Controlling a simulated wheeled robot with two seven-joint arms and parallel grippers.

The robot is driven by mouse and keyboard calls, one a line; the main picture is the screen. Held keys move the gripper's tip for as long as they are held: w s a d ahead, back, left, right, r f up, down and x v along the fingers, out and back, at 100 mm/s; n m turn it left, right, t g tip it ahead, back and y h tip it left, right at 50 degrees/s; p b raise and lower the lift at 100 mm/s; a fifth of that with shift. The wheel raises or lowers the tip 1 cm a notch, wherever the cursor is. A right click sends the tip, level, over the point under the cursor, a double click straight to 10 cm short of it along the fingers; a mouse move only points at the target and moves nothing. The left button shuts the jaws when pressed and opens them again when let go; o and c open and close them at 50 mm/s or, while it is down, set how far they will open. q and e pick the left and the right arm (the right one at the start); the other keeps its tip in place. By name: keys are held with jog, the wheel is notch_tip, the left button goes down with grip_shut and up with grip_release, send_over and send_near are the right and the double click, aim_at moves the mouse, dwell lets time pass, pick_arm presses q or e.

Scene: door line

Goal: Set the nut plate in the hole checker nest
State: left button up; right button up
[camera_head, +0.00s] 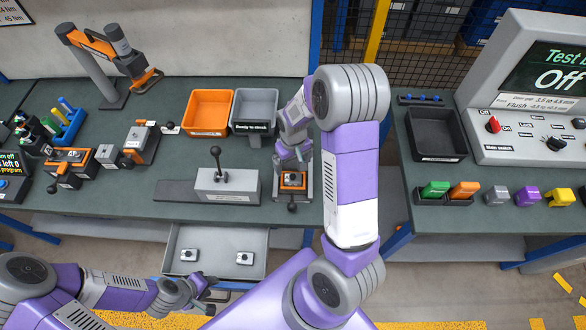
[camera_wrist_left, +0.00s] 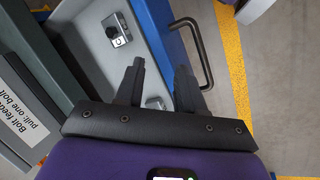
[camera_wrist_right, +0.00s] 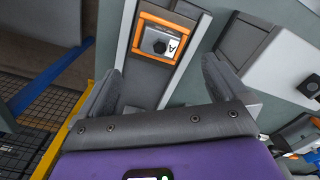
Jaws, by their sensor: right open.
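The hole checker nest appears to be the orange-framed fixture (camera_head: 291,181) on the bench; its orange frame (camera_wrist_right: 142,48) also shows in the right wrist view. Two more plates lie in the open drawer, one at left (camera_head: 189,255), one at right (camera_head: 244,258). My left gripper (camera_wrist_left: 157,72) is open and empty by the drawer front.
The drawer (camera_head: 215,236) is pulled out below the bench. A bolt feeder with a black lever (camera_head: 225,184) stands left of the nest. An orange bin (camera_head: 209,112) and a grey bin (camera_head: 254,110) stand behind. A black tray (camera_head: 436,135) is on the right bench.

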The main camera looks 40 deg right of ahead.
notch_tip(320, 180, up, 4)
dwell(0.7)
